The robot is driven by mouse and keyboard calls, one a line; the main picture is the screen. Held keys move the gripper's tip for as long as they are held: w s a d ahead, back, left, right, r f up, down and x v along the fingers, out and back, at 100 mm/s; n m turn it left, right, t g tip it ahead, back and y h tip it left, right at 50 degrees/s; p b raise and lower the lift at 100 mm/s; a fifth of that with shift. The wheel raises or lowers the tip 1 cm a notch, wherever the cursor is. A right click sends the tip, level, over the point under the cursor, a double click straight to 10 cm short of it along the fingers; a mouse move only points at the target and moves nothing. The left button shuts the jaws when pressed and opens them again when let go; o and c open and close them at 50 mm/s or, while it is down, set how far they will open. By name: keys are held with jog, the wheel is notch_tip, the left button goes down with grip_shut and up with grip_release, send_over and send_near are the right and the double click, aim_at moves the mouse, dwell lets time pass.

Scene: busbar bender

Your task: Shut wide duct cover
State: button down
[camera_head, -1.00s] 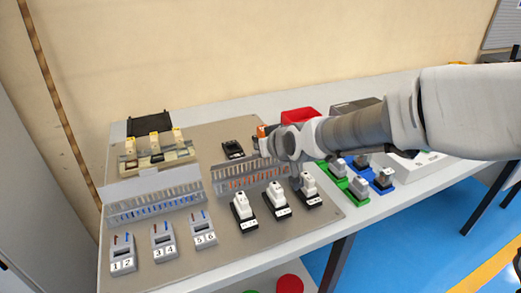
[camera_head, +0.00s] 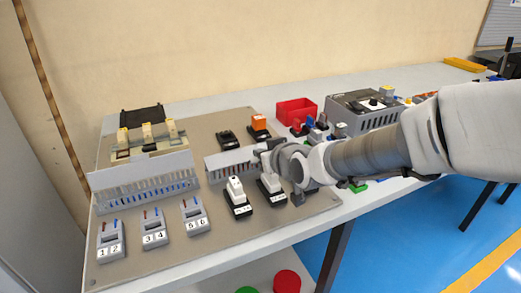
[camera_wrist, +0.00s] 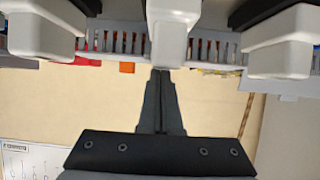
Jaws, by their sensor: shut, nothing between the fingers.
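Two slotted ducts stand on the grey-brown board. The left duct (camera_head: 150,192) looks longer, has blue wires in it, and its pale cover (camera_head: 140,170) stands raised along its rear edge. The right duct (camera_head: 228,171) has orange wires, and a pale panel (camera_head: 225,158) stands up behind it. My gripper (camera_wrist: 161,74) is shut and empty in the wrist view, its dark fingertips close to a slotted duct wall (camera_wrist: 120,42). In the head view, my wrist covers the right duct's right end; the fingertips are hard to make out, and contact cannot be told.
White switches (camera_head: 236,190) stand before the right duct, close to my wrist. Grey numbered blocks (camera_head: 154,233) stand before the left duct. Terminal parts (camera_head: 148,140) lie behind it. A red bin (camera_head: 296,110) and a grey box (camera_head: 365,108) stand at the right rear.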

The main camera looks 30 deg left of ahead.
jog(key=shift+s+d+f, duration=0.15)
jog(key=shift+f, duration=0.35)
dwell(0.3)
jog(key=shift+r, duration=0.1)
